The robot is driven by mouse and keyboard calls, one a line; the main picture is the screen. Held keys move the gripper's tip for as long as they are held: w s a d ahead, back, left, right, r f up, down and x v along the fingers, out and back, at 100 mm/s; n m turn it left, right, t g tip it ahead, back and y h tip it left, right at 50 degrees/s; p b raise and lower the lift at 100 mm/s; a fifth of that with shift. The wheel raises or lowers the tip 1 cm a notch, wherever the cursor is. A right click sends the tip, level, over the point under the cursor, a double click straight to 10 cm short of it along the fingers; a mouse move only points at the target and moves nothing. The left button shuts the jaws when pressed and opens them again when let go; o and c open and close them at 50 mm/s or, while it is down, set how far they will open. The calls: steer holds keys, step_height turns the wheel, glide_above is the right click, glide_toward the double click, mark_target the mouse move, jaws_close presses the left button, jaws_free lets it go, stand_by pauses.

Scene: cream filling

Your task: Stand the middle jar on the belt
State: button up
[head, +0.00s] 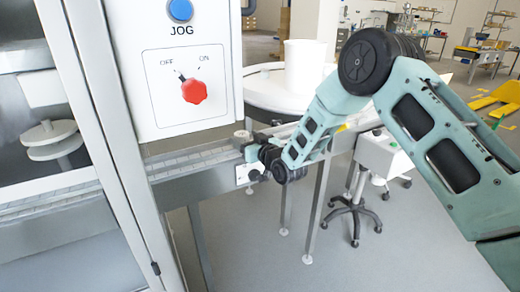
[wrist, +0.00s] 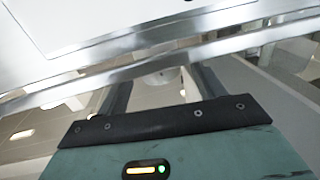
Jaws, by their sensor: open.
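My gripper (head: 252,148) is at the belt (head: 190,160), just right of the control panel. It is open; its two fingers show in the wrist view (wrist: 162,88), spread apart. A small pale jar-like thing (head: 242,134) stands at the belt beside the fingertips, partly hidden by the gripper. In the wrist view a pale rounded shape (wrist: 160,78) lies between the fingers beyond a metal rail, partly covered by it. I cannot tell whether it is the middle jar or whether the fingers touch it.
The control panel (head: 185,120) with a red knob and blue JOG button stands close left of my gripper. Metal rails (wrist: 150,62) cross near the fingers. A large white cylinder (head: 304,66) stands on a round table (head: 262,92) behind. A wheeled stool (head: 378,155) is right; floor in front is clear.

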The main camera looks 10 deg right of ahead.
steer(key=b+v, duration=0.2)
steer(key=v, duration=0.7)
steer(key=s+a+r+n+g+h, duration=0.1)
steer(key=s+a+g, duration=0.35)
steer(key=s, duration=0.45)
steer(key=s+a+r+n+g+h, duration=0.1)
steer(key=s+a+g, duration=0.3)
steer(key=s, duration=0.6)
steer(key=s+d+g+h, duration=0.2)
steer(key=s+d+g, duration=0.1)
steer(key=s, duration=0.9)
steer(key=s+d+r+g+h, duration=0.1)
steer(key=s+d+g, duration=0.3)
steer(key=s, duration=0.8)
steer(key=shift+r+n+g+h, duration=0.3)
steer(key=shift+n+g+h, duration=0.15)
steer(key=shift+h, duration=0.45)
steer(key=shift+r+p, duration=0.8)
steer(key=shift+p, duration=0.1)
